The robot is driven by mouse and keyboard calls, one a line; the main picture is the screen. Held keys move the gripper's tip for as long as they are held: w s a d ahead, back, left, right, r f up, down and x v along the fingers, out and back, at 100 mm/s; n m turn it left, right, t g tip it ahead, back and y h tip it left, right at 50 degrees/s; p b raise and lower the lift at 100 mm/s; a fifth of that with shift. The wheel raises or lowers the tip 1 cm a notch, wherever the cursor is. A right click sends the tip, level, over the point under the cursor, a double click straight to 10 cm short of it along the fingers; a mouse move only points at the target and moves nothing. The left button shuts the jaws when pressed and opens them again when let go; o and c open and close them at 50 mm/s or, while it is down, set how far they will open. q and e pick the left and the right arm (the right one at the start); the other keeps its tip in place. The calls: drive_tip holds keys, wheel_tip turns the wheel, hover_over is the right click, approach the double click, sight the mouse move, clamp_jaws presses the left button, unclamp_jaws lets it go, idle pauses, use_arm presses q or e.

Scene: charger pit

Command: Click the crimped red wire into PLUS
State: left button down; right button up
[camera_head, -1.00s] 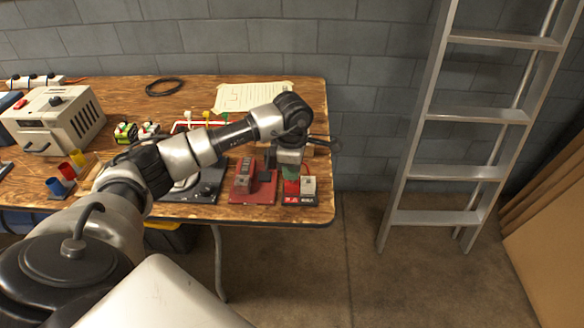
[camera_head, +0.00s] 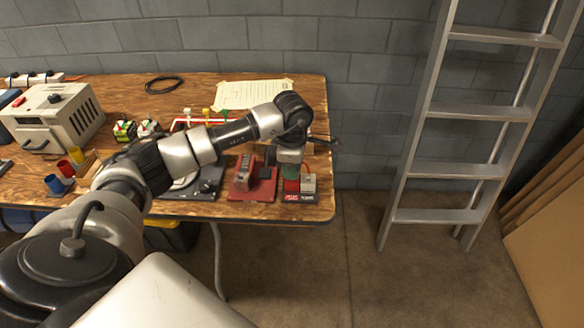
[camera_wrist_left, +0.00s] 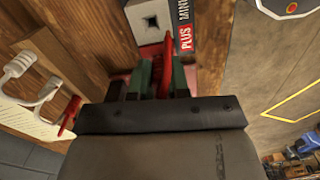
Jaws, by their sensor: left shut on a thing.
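My left gripper (camera_head: 290,173) is over the small terminal block (camera_head: 300,197) at the table's right front corner. In the left wrist view its green-padded fingers (camera_wrist_left: 160,75) are shut on the thin red wire (camera_wrist_left: 168,55). The terminal block shows a red PLUS label (camera_wrist_left: 186,40) and a dark MINUS label (camera_wrist_left: 183,10). A grey housing with a dark square opening (camera_wrist_left: 149,20) stands by MINUS. The wire's tip is close to the PLUS side. The fingers hide the PLUS opening, so I cannot tell whether the wire is inside. My right gripper is not in view.
A red-based tool (camera_head: 252,185) stands just left of the terminal block. A grey machine (camera_head: 52,120), coloured cups (camera_head: 65,168) and a paper sheet (camera_head: 250,95) are also on the table. The table's right edge is close by. A ladder (camera_head: 450,170) leans at the right.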

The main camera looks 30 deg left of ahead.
use_arm(q)
drive_tip(key=c, duration=1.8)
unclamp_jaws()
clamp_jaws()
drive_tip(key=shift+f, duration=0.2)
drive_tip(key=o, duration=0.8)
unclamp_jaws()
